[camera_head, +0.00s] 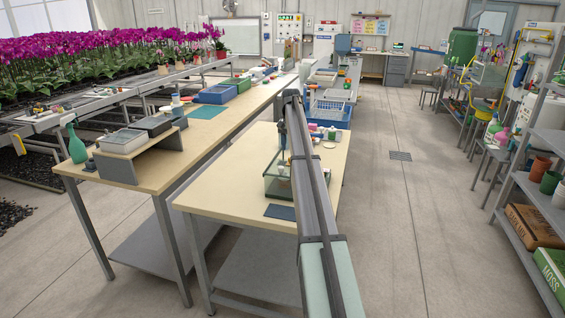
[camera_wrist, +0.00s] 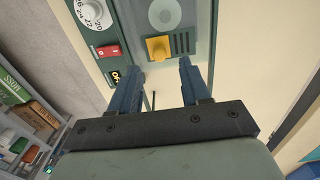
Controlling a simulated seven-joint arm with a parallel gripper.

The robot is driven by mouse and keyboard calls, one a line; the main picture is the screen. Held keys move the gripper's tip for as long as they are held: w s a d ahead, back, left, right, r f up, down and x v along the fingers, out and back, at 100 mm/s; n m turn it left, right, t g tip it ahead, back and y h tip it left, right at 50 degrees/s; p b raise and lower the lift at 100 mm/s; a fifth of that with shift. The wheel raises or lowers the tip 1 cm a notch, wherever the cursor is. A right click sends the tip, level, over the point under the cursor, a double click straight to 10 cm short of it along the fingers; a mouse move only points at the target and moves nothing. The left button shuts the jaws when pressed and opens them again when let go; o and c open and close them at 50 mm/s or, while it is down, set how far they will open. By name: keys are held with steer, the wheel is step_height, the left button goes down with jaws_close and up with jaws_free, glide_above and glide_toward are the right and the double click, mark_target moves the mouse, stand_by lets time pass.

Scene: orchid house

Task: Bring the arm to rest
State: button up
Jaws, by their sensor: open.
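My gripper (camera_wrist: 160,68) is open, with its two dark blue fingers apart and nothing held between them. In the wrist view, a dark green device panel (camera_wrist: 135,30) lies beyond the fingertips. It carries a white numbered dial (camera_wrist: 93,12), a red switch (camera_wrist: 108,50) and a yellow part (camera_wrist: 158,47), which shows in the gap between the fingers. In the head view my arm reaches forward over the nearer table (camera_head: 235,165). The gripper end is small there, and its jaws cannot be made out.
A glass-sided box (camera_head: 272,187) stands on the nearer table beside my arm, partly hidden by it. A dark mat (camera_head: 280,212) lies in front. A longer bench (camera_head: 150,178) runs on the left. Shelves (camera_head: 535,190) stand at the right, with clear floor (camera_head: 400,220) between.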

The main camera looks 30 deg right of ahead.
steer(key=shift+r, duration=0.7)
steer(key=shift+a, duration=0.1)
